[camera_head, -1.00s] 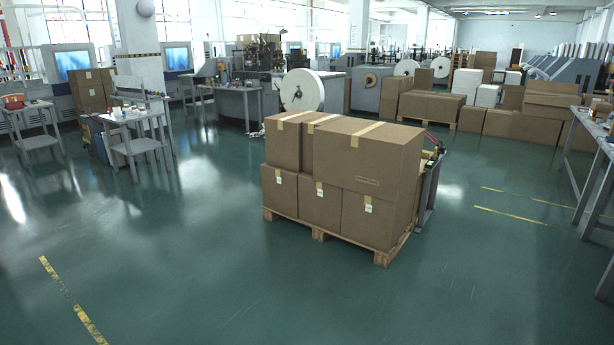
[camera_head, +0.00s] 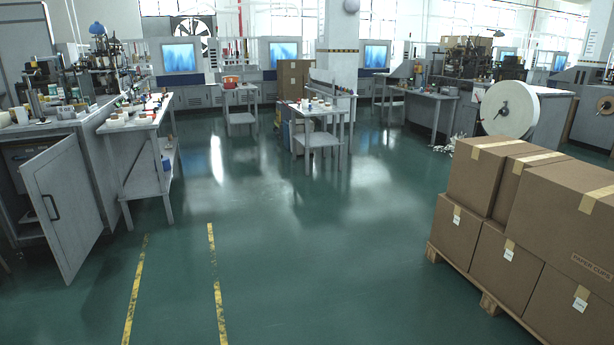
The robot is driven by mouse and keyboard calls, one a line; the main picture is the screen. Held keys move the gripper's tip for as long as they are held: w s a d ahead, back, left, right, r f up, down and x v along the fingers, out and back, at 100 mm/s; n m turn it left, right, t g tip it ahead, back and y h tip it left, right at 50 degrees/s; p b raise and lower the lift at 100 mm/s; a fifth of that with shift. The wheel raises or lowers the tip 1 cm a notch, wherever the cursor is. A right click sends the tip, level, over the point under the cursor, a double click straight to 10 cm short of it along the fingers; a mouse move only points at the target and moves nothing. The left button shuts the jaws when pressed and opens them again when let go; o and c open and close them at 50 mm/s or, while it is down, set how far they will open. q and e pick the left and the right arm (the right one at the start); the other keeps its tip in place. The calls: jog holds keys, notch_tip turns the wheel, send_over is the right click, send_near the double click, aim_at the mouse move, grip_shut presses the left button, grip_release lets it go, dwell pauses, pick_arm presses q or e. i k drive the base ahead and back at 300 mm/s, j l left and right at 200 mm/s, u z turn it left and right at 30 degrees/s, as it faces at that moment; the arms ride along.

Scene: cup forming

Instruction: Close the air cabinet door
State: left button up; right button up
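A grey cabinet (camera_head: 98,172) stands at the left edge of the head view, with its door (camera_head: 66,204) swung open toward the floor in front. The door has a dark vertical handle (camera_head: 53,208) on its outer face. Part of the dark inside of the cabinet shows to the left of the door. The door is apart from me, across some floor. Neither of my grippers is in the head view.
A pallet of cardboard boxes (camera_head: 490,262) stands at the right. A small grey table (camera_head: 140,160) is right beside the cabinet, and another table (camera_head: 318,138) stands further back. The green floor (camera_head: 300,270) between cabinet and boxes is clear, with yellow lines (camera_head: 218,300).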

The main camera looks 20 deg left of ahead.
aim_at(56, 182)
jog(key=i+j+u, duration=0.15)
jog(key=i+u, duration=1)
jog(key=i, duration=0.15)
jog(key=i+j+u, duration=0.1)
jog(key=i+u, duration=0.6)
jog(key=i, duration=0.15)
jog(key=i+l+u, duration=0.15)
jog(key=i+u, duration=0.2)
jog(key=i+j+z, duration=0.35)
jog(key=i, duration=0.25)
jog(key=j, duration=0.1)
